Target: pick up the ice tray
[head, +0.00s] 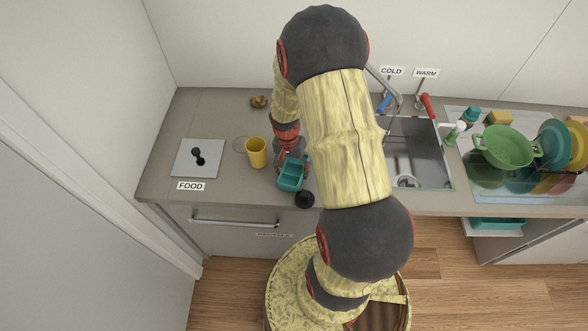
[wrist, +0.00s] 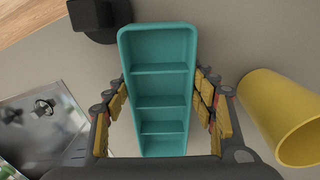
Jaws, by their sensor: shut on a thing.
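The ice tray is a teal, open-topped tray with several compartments in a row. In the wrist view the ice tray (wrist: 160,95) stands lengthwise between the two fingers of my gripper (wrist: 160,108), one on each long side. My gripper is shut on it. In the head view the ice tray (head: 291,174) shows at the counter's front part, just below my gripper (head: 290,158). Whether its underside touches the counter cannot be told. My arm covers part of the counter right of it.
A yellow cup (head: 256,152) stands close left of the tray. A black round-based item (head: 304,199) is at the front edge. A panel with a black knob (head: 198,157) lies left by the FOOD label. The sink (head: 415,155) and dishes (head: 508,147) are right.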

